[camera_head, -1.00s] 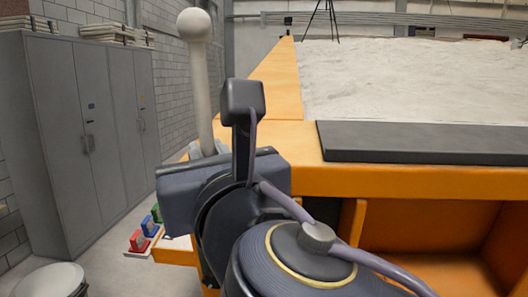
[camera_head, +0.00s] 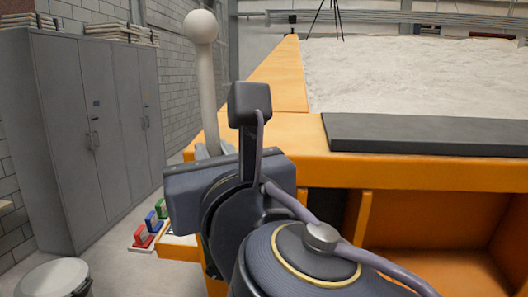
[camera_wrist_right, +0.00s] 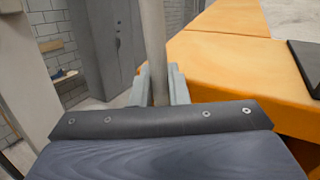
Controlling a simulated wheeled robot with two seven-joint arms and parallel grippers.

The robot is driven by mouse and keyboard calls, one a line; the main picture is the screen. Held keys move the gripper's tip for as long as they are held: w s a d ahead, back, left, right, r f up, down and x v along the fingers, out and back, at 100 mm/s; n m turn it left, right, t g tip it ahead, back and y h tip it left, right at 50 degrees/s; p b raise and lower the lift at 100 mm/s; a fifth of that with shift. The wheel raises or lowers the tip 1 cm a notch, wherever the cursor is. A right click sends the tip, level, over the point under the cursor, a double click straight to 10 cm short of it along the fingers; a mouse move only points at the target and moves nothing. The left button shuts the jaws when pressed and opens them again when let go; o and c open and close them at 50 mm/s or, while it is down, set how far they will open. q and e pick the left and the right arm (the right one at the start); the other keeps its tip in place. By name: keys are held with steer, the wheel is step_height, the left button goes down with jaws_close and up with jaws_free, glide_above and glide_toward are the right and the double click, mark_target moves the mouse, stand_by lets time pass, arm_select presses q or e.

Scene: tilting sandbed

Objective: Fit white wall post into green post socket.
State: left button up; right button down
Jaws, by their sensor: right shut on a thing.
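The white wall post (camera_head: 207,88) stands about upright with a round ball on its top. My right gripper (camera_head: 212,150) is shut on its lower part; the wrist view shows the post (camera_wrist_right: 154,40) between the two grey fingers (camera_wrist_right: 160,88). The post's lower end is hidden behind my right wrist. The green post socket (camera_head: 160,208) is low at the left, beyond and below my wrist, partly visible and apart from the post as seen here. My left gripper is not in view.
A blue socket (camera_head: 152,221) and a red socket (camera_head: 142,238) line up nearer than the green one. The orange sandbed frame (camera_head: 400,172) with a dark pad (camera_head: 430,137) fills the right. Grey cabinets (camera_head: 85,130) stand left; a round bin (camera_head: 50,278) is at lower left.

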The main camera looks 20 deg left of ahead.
steer(key=shift+w+f+b, duration=0.1)
steer(key=shift+f+b, duration=0.5)
steer(key=shift+f, duration=0.25)
steer(key=c, duration=1.4)
jaws_free()
steer(key=shift+o, duration=0.4)
steer(key=shift+r, duration=0.1)
